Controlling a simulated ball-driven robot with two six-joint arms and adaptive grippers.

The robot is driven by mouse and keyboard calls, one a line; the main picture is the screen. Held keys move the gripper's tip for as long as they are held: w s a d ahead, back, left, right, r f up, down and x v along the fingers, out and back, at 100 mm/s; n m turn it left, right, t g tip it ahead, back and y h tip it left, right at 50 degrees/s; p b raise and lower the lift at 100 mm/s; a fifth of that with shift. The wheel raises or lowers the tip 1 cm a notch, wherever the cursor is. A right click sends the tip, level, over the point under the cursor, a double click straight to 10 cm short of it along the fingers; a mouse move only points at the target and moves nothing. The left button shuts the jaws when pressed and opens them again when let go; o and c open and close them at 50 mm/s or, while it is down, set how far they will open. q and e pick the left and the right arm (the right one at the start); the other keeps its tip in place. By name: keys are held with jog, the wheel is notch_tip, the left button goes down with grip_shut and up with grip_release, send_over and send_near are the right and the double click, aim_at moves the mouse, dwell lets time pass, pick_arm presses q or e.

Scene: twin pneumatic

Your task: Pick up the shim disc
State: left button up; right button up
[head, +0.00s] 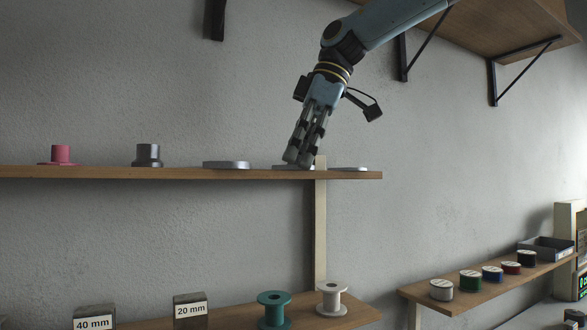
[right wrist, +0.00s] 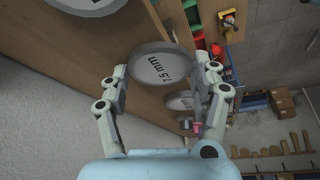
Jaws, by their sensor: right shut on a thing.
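My right gripper (head: 298,158) is over the upper shelf, fingers pointing down. In the right wrist view the gripper (right wrist: 163,70) is shut on a flat grey shim disc (right wrist: 150,52), one finger on each side of its rim. The disc's label seems to read 7.5 mm. In the head view this disc (head: 282,167) shows as a thin grey edge at shelf level, partly hidden by the fingers; I cannot tell whether it touches the shelf. Another grey disc (head: 227,164) lies to its left, and a thinner one (head: 348,169) to its right. My left gripper is not in view.
The upper shelf (head: 100,172) also holds a pink flanged piece (head: 61,155) and a dark grey one (head: 148,156). Below stand a teal spool (head: 274,310), a white spool (head: 331,299) and labelled blocks. A bracketed shelf (head: 500,25) hangs at upper right, near my arm.

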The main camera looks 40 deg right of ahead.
jog(key=shift+r, duration=0.1)
jog(key=shift+r+b, duration=0.3)
jog(key=shift+r, duration=0.25)
notch_tip(320, 180, up, 3)
jog(key=shift+w+f+b, duration=0.1)
jog(key=shift+b, duration=0.35)
jog(key=s+d+r+b, duration=0.1)
jog(key=s+r+b, duration=0.1)
jog(key=s, duration=0.4)
jog(key=s+d+r+b, duration=0.1)
jog(key=s+r+b, duration=0.1)
jog(key=s+r, duration=0.3)
jog(key=shift+s+d, duration=0.15)
jog(key=shift+s, duration=0.2)
jog(key=o, duration=0.6)
jog(key=c, duration=0.7)
jog(key=shift+o, duration=0.2)
notch_tip(320, 180, down, 14)
jog(key=b, duration=1.3)
jog(key=shift+w+r, duration=0.15)
jog(key=shift+w, duration=0.3)
